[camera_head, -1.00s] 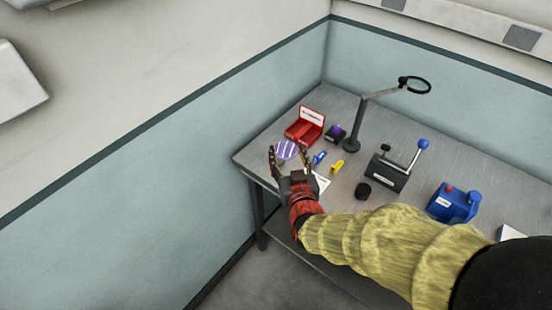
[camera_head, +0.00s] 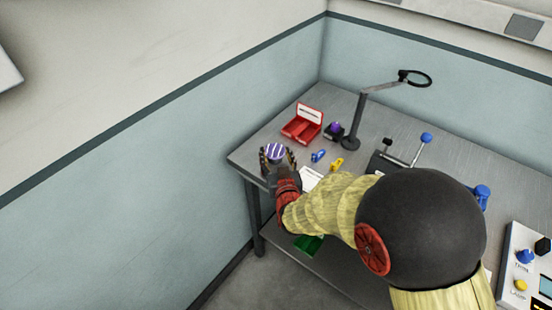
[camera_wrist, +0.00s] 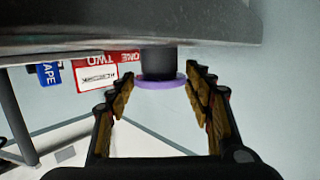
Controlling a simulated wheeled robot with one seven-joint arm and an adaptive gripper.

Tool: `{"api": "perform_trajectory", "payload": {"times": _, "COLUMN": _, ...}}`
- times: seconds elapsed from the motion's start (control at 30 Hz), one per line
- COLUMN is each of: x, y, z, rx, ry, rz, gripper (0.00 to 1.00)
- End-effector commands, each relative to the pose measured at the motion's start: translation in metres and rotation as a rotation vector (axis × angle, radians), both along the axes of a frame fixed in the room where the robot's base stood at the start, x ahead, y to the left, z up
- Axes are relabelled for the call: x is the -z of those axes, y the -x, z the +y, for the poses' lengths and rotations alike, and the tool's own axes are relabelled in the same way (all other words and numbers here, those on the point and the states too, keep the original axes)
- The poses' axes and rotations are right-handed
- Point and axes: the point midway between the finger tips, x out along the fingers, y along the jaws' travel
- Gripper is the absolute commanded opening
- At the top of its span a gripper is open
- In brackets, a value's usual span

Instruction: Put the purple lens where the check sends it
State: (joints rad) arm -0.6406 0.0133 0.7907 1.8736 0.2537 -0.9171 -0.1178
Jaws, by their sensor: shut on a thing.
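The purple lens (camera_head: 275,151) is a round disc with white stripes at the left end of the grey table (camera_head: 250,157). My gripper (camera_head: 277,157) is shut on it, one finger on each side. In the wrist view, which looks upside down, the purple disc (camera_wrist: 160,82) sits against a black cylinder (camera_wrist: 158,60) by the table edge, between the fingers of my gripper (camera_wrist: 160,88). The exact finger contact is hard to see there. A red two-part tray (camera_head: 301,124) stands just behind; its labels read ONE and TWO in the wrist view (camera_wrist: 112,58).
A small dark block with a purple top (camera_head: 335,130) stands right of the tray. A blue piece (camera_head: 318,155) and a yellow piece (camera_head: 337,164) lie nearby. A magnifier stand (camera_head: 352,138) and a lever device (camera_head: 383,163) stand further right. A green bin (camera_head: 308,244) is below; a knob panel (camera_head: 521,268) is at right.

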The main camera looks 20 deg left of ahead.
Motion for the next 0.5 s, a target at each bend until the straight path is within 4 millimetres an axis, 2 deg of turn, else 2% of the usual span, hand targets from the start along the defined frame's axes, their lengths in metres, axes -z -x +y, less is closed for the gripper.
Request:
{"api": "perform_trajectory", "payload": {"times": 0.33, "x": 0.0021, "y": -0.0003, "z": 0.0001, "rx": 0.0, "ry": -0.001, "rz": -0.002, "gripper": 0.31}}
{"api": "perform_trajectory", "payload": {"times": 0.37, "x": 0.0023, "y": -0.0002, "z": 0.0001, "rx": 0.0, "ry": 0.0, "rz": -0.001, "gripper": 0.52}}
{"api": "perform_trajectory", "payload": {"times": 0.5, "x": 0.0012, "y": -0.0002, "z": 0.0001, "rx": 0.0, "ry": 0.0, "rz": -0.001, "gripper": 0.6}}
